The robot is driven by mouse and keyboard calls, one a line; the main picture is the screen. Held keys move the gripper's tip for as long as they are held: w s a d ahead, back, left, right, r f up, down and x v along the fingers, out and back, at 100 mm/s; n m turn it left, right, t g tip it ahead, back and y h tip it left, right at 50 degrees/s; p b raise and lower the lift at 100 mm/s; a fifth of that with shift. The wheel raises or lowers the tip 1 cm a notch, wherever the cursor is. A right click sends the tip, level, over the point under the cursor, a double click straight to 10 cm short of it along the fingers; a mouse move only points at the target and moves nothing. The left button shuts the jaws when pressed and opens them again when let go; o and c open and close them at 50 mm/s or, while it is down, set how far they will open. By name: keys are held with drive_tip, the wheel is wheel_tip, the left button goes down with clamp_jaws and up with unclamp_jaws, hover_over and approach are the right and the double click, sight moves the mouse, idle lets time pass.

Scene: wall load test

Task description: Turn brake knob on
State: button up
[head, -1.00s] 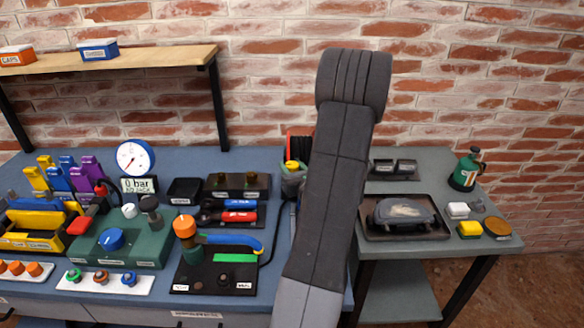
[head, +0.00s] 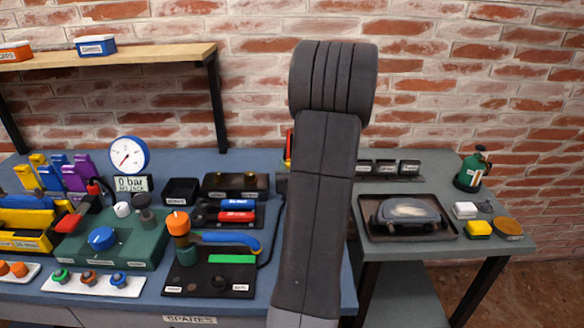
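A green box (head: 135,249) on the blue bench at left carries a large blue knob (head: 102,239), a white knob (head: 122,209) and a dark grey knob (head: 146,217). An orange-topped part (head: 178,223) with a green base and a blue lever (head: 222,238) stands on a black plate to the right of the box. The labels are too small to tell which knob is the brake knob. My arm rises through the middle of the head view. My gripper is not visible, so its state and place do not show.
A round gauge (head: 129,156) stands above a display reading 0 bar. A white strip (head: 95,284) with several small knobs lies at the bench front. A grey side table (head: 415,252) at right holds a tray (head: 437,233) with a grey object and a green bottle (head: 474,170).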

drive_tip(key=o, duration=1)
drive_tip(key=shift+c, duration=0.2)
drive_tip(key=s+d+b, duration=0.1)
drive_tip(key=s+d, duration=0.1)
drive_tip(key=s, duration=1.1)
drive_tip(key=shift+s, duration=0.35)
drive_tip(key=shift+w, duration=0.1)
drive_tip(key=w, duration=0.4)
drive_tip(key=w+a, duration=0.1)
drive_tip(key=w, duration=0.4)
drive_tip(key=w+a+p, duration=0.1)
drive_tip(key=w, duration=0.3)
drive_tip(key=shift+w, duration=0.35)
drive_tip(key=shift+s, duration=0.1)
